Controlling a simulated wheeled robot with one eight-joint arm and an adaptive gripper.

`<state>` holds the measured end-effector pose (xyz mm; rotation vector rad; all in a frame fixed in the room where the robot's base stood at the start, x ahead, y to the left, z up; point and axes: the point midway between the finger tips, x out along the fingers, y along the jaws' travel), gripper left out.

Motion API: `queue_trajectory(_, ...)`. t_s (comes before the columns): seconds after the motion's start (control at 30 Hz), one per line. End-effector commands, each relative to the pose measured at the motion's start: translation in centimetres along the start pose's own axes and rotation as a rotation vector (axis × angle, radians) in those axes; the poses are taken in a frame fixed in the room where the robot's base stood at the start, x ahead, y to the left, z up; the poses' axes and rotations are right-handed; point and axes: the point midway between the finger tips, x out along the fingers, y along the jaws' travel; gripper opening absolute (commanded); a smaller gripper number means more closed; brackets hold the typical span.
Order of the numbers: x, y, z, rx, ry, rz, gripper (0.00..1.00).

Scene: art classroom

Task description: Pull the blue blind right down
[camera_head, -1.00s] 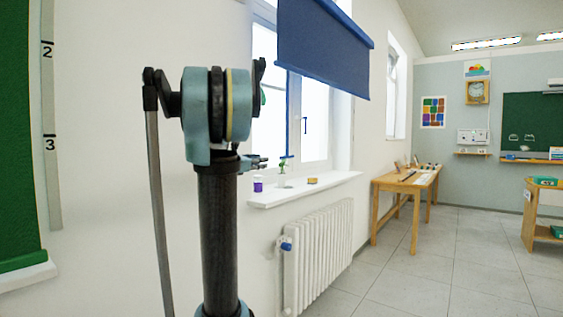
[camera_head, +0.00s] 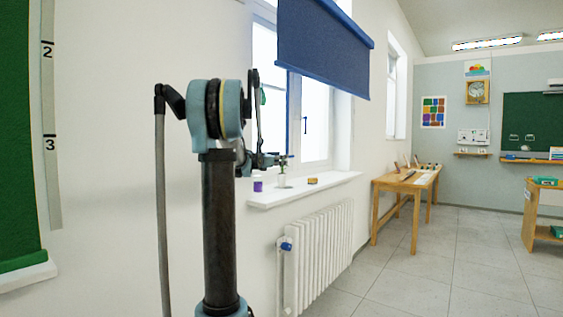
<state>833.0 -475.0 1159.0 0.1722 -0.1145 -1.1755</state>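The blue blind (camera_head: 325,45) hangs over the upper part of the window, its lower edge sloping across the picture with bare glass below. A thin blue vertical strip, perhaps its pull cord (camera_head: 287,112), runs down from the blind toward the sill. My gripper (camera_head: 284,160) is small and partly hidden behind my arm. It is near the lower end of this strip, just above the sill. I cannot tell whether it touches the strip or whether its fingers are open or shut.
A white radiator (camera_head: 320,250) stands below. A wooden table (camera_head: 405,186) is farther right; the tiled floor between is clear.

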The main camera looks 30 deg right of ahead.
Motion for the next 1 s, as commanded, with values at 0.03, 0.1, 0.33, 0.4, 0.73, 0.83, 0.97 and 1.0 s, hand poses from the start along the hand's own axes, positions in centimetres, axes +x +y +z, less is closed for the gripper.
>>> queue_trajectory(0.03,0.8,0.0,0.0,0.000,0.000,-0.001,0.33)
queue_trajectory(0.1,1.6,0.0,0.0,0.000,0.000,0.000,0.33)
queue_trajectory(0.33,2.9,0.0,0.0,0.000,0.000,0.000,0.33)
queue_trajectory(0.4,3.0,0.0,0.0,0.000,0.000,0.001,0.33)
queue_trajectory(0.73,3.0,0.0,0.0,0.000,0.000,0.001,0.06)
queue_trajectory(0.83,3.0,0.0,0.0,0.000,0.000,0.000,0.00)
queue_trajectory(0.97,3.0,0.0,0.0,0.001,0.000,0.000,0.00)
queue_trajectory(1.0,3.0,-0.1,-0.1,0.001,0.000,-0.001,0.00)
